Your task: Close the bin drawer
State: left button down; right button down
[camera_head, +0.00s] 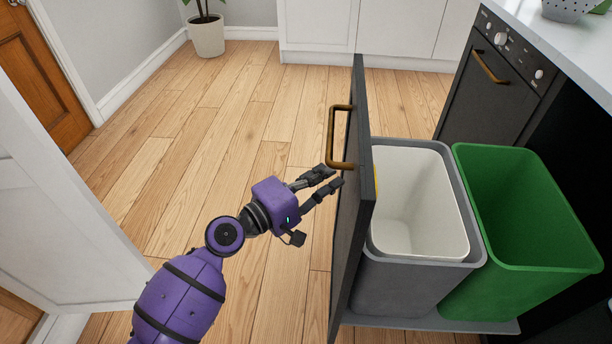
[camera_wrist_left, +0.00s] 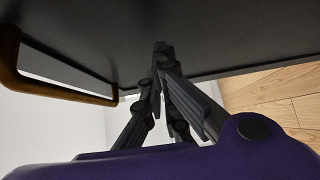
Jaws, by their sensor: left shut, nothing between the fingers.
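The bin drawer stands open, pulled out to the left from under the counter. Its dark front panel (camera_head: 349,215) is seen nearly edge-on and also fills the top of the left wrist view (camera_wrist_left: 210,35). A brass handle (camera_head: 331,138) is on the panel's outer face and also shows at the left of the wrist view (camera_wrist_left: 45,88). Behind the panel are a grey bin with a white liner (camera_head: 415,215) and a green bin (camera_head: 525,230). My left gripper (camera_head: 330,178) is shut and empty, close to the panel just below the handle; I cannot tell whether it touches.
A dark oven (camera_head: 487,85) with knobs sits beside the drawer, under a light countertop (camera_head: 560,35). A white panel (camera_head: 60,225) stands at the left. A potted plant (camera_head: 206,35) is at the back. The wooden floor (camera_head: 190,130) between is clear.

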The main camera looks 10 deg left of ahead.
pick_arm(q)
jog(key=shift+d, duration=0.3)
pick_arm(e)
jog(key=shift+s, duration=0.1)
jog(key=shift+s+d, duration=0.1)
